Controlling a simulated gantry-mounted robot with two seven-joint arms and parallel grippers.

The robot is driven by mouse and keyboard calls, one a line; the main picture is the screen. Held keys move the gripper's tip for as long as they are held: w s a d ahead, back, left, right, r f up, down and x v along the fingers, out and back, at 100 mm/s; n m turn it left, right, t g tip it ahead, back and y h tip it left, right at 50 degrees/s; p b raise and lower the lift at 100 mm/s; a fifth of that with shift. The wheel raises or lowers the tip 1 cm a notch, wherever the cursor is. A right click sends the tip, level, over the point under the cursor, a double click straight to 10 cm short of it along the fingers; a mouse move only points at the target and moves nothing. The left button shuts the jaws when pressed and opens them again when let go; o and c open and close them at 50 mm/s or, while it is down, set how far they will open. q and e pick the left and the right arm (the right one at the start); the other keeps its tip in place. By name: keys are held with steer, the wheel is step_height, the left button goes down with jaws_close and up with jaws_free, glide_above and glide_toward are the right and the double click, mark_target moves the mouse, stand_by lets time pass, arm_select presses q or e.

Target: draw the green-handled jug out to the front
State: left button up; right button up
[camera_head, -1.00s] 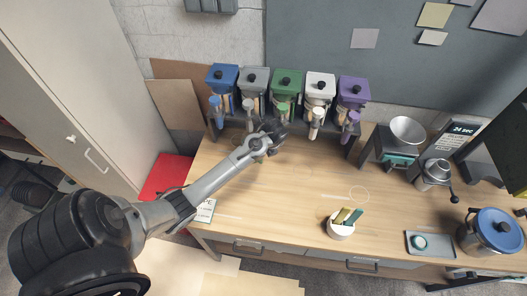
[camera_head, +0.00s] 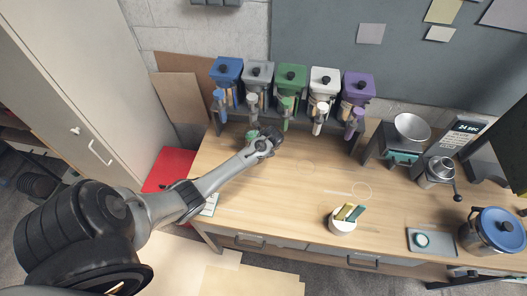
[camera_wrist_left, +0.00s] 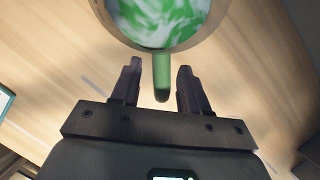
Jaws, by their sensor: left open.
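In the left wrist view, the green-handled jug (camera_wrist_left: 160,20) shows at the top as a round rim with a mottled green and white inside. Its green handle (camera_wrist_left: 161,78) points toward me and lies between the fingers of my open left gripper (camera_wrist_left: 157,72). A gap shows on each side of the handle. In the head view, my left gripper (camera_head: 268,139) is low over the table, in front of the dispenser row. It hides most of what is there. A small green patch shows beside it, and I cannot tell whether this is the jug. My right gripper is not in view.
Dispensers stand in a row along the back; the green one (camera_head: 290,76) is in the middle. A white cup (camera_head: 342,227) with sticks stands at the front. A grinder (camera_head: 437,172), small tray (camera_head: 431,249) and blue-lidded pot (camera_head: 492,232) are at the right. The middle tabletop is clear.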

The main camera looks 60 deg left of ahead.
arm_select(q)
steer(key=shift+c, duration=0.4)
jaws_close()
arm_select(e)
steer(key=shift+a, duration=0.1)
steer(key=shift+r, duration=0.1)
